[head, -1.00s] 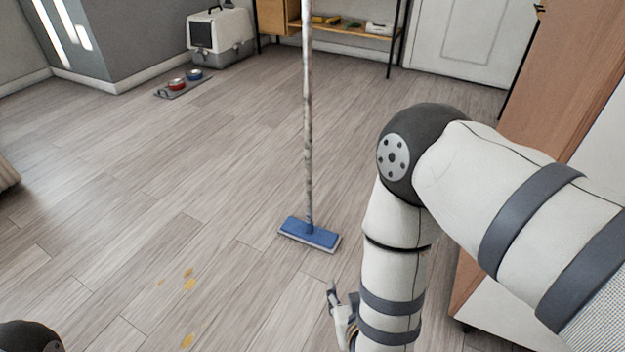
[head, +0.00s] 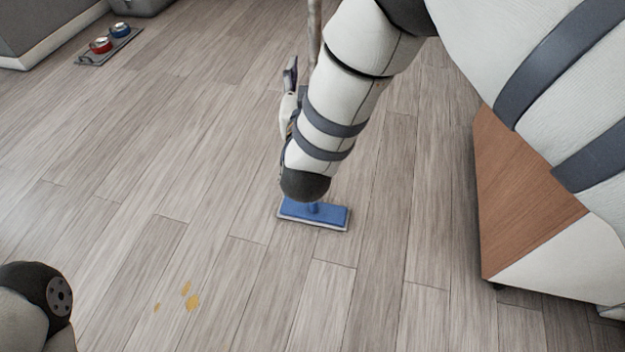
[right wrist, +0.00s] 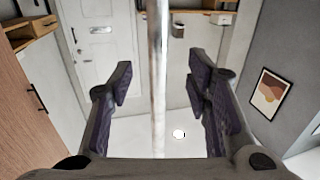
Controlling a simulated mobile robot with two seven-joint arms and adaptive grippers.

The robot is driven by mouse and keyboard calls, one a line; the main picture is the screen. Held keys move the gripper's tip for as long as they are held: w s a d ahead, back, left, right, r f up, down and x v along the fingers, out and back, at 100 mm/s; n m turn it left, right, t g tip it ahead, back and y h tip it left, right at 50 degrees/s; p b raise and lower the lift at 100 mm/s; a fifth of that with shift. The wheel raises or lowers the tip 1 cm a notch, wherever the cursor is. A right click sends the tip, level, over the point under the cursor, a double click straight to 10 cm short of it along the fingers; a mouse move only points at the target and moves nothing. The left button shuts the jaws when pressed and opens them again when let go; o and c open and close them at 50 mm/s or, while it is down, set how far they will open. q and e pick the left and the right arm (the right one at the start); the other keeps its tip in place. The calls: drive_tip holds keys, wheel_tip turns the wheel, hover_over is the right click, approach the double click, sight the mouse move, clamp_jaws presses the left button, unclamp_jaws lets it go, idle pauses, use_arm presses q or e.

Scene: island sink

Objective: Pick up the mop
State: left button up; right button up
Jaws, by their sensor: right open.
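The mop stands upright on the wooden floor. Its blue flat head (head: 330,215) lies on the floor below my right forearm in the head view, and part of its pale pole (head: 314,30) shows above the arm. My right gripper (head: 291,85) is beside the pole, partly hidden by my forearm. In the right wrist view the pole (right wrist: 158,80) runs upright between the two open, dark-padded fingers of the right gripper (right wrist: 160,90), with a gap on both sides. My left gripper is out of view; only part of my left arm shows at the lower left.
Yellow stains (head: 190,298) mark the floor left of the mop. A wooden cabinet (head: 520,190) stands at the right. A mat with a red bowl (head: 101,45) and a blue bowl (head: 121,30) lies at the upper left. The floor around the mop head is clear.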

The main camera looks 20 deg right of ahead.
sight(315, 56)
drive_tip(key=x, duration=0.2)
drive_tip(key=b+x, duration=0.1)
drive_tip(key=x, duration=0.2)
drive_tip(key=shift+w+d+r+b, duration=0.2)
drive_tip(key=shift+d+r+b, duration=0.05)
drive_tip(key=shift+b, duration=0.05)
drive_tip(key=shift+w+d+r, duration=0.1)
drive_tip(key=shift+w, duration=0.35)
drive_tip(key=shift+r, duration=0.15)
clamp_jaws()
